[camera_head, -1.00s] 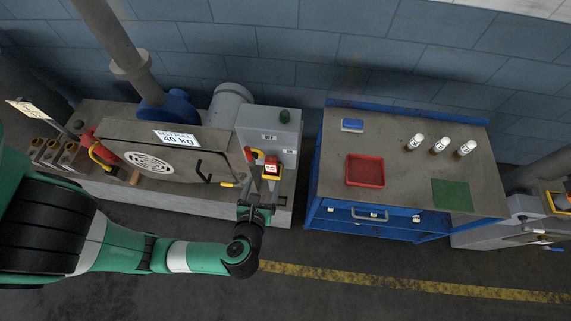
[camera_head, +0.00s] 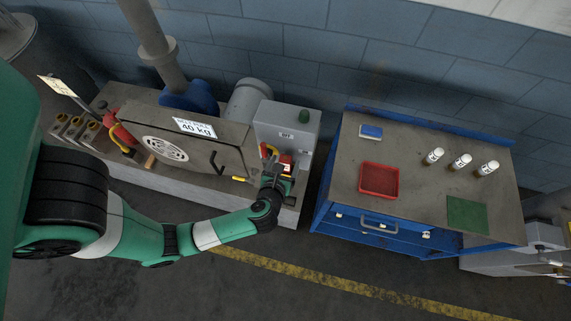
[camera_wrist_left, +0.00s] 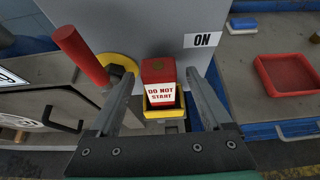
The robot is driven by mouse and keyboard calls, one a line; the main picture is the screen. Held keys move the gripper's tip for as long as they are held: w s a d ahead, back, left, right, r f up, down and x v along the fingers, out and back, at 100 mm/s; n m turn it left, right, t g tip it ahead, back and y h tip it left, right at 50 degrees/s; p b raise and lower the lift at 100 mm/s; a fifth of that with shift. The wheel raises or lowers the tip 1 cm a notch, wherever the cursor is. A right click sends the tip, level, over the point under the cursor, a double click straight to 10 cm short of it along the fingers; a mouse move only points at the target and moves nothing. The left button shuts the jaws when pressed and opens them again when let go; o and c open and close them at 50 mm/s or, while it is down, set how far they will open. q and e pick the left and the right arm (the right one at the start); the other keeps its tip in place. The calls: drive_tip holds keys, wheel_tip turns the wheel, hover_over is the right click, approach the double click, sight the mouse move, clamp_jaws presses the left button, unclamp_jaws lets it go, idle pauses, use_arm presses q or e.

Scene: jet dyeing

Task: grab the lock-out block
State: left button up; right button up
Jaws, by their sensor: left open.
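The lock-out block is a red block (camera_wrist_left: 158,70) with a white "DO NOT START" label. It sits upright in a yellow holder (camera_wrist_left: 165,113) on the front of the grey control box. In the head view the red block (camera_head: 287,167) is partly covered by my gripper. My left gripper (camera_head: 277,170) is open over the holder. In the left wrist view its two fingers (camera_wrist_left: 157,78) stand on either side of the block, with gaps visible; whether either finger touches it I cannot tell. My right gripper is not in view.
A red lever (camera_wrist_left: 80,55) with a yellow ring (camera_wrist_left: 119,68) stands just left of the block. The grey control box (camera_head: 287,122) rises behind it. A blue workbench (camera_head: 345,222) with a red tray (camera_head: 379,181) and several white-capped bottles (camera_head: 460,161) stands to the right.

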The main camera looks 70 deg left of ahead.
use_arm(q)
drive_tip(key=shift+x, duration=0.75)
clamp_jaws()
